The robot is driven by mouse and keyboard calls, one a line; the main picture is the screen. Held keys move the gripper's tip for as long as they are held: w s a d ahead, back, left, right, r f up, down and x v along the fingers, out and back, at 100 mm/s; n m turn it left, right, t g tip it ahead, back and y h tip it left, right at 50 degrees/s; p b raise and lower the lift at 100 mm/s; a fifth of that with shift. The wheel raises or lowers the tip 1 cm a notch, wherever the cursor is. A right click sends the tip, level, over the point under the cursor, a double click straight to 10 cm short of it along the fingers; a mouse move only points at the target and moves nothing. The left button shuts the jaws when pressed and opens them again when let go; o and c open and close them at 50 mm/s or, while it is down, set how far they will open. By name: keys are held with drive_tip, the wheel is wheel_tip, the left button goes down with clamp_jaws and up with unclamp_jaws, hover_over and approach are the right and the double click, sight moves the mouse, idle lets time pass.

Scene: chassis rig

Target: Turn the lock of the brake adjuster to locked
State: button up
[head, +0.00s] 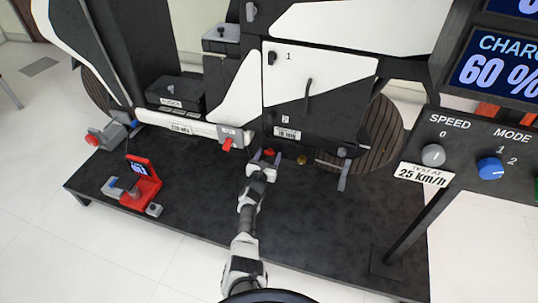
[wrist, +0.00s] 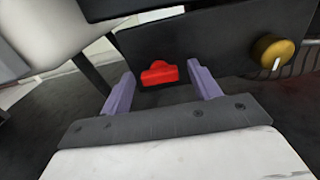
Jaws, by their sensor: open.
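A gold knob (head: 301,159) with a white mark sits low on the dark panel of the chassis; it also shows in the wrist view (wrist: 273,52), to the right of my gripper. A small red piece (head: 269,152), which looks like the lock beside that knob, is left of it on the same panel. In the wrist view the red piece (wrist: 158,74) lies between and beyond my two purple fingers. My gripper (head: 263,165) is open and empty, just in front of the red piece; it also shows in the wrist view (wrist: 160,88). I see no contact.
Another red lever (head: 228,143) is on a grey bracket to the left. A red stand with a small screen (head: 145,182) is on the dark platform (head: 200,212). A console with a grey speed knob (head: 433,155) and blue mode knob (head: 490,168) stands right. The platform's front is largely clear.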

drive_tip(key=c, duration=1)
drive_tip(key=n+b, duration=0.2)
drive_tip(key=n, duration=1.1)
drive_tip(key=shift+r+n, duration=0.1)
drive_tip(key=shift+n, duration=0.3)
drive_tip(key=shift+w+n, duration=0.1)
drive_tip(key=shift+n, duration=1.9)
